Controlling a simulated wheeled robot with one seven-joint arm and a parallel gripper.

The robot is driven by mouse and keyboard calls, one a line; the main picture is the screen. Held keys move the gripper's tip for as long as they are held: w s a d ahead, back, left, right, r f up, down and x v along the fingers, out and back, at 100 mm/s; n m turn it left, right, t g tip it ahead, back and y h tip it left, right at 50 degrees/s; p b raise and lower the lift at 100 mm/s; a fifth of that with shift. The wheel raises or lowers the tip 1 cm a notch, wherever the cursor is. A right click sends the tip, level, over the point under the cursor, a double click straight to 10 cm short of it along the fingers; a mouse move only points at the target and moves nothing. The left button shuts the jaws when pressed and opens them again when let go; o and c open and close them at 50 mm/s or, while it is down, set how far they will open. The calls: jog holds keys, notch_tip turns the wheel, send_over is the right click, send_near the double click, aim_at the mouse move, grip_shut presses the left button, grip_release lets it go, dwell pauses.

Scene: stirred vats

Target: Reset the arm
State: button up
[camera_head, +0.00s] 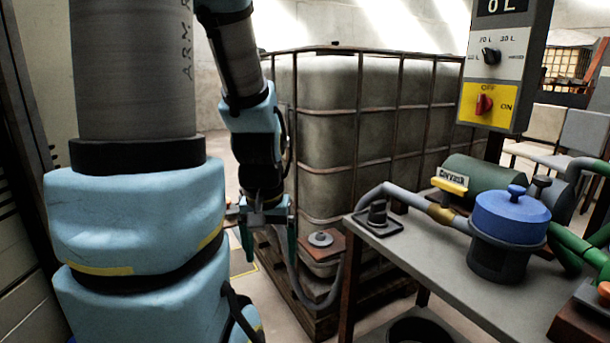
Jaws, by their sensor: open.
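My arm, grey and light blue, fills the left of the head view and bends down at its end. My gripper (267,232) hangs below the wrist with its green-tipped fingers pointing down. It is open, and I see nothing between the fingers. It hangs in front of the lower left of the caged tank (328,135), apart from the table. Parts of the gripper are small and dark, so fine detail is hard to tell.
A grey table (400,247) at the right bears a blue-lidded pot (511,215), a hose (405,197) and a yellow-handled valve (450,185). A control box (503,70) with a red switch (484,105) hangs above. A bucket (420,330) stands beneath the table.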

notch_tip(320, 180, up, 14)
jog(key=p, duration=1.2)
jog(key=shift+r, duration=0.25)
